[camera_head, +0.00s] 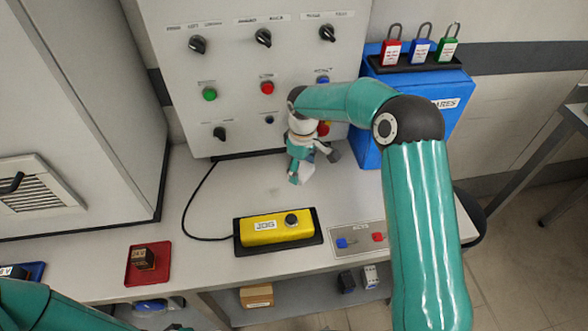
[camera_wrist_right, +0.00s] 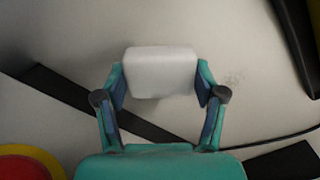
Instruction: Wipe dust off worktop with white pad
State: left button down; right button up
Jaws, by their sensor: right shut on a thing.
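My right gripper (camera_head: 304,172) is low over the worktop (camera_head: 200,185), close to the foot of the control panel. In the right wrist view the gripper (camera_wrist_right: 161,88) is shut on the white pad (camera_wrist_right: 160,72), with one finger on each side of it. The pad also shows as a small pale patch in the head view (camera_head: 307,170). I cannot tell whether the pad touches the worktop. A faint dark patch of dust (camera_wrist_right: 235,77) lies just right of the pad in the wrist view. Of my left arm only links show at the lower left.
The control panel (camera_head: 235,110) with knobs and buttons stands behind. A blue box (camera_head: 367,150) with padlocks is at the right. A yellow JOG box (camera_head: 262,229), its black cable (camera_head: 187,205), a red tray (camera_head: 135,278) and a grey tray (camera_head: 350,228) sit nearer the front.

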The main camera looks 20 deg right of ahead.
aim_at(301, 169)
notch_tip(301, 169, up, 2)
jog(key=shift+r+p, duration=0.2)
jog(key=shift+p, duration=0.1)
jog(key=shift+r+p, duration=0.5)
jog(key=shift+r, duration=0.2)
notch_tip(301, 169, up, 4)
jog(key=p, duration=0.2)
jog(key=shift+w+a+f+p, duration=0.1)
jog(key=shift+a+f+p, duration=0.05)
jog(key=shift+f+p, duration=0.15)
jog(key=shift+r, duration=0.4)
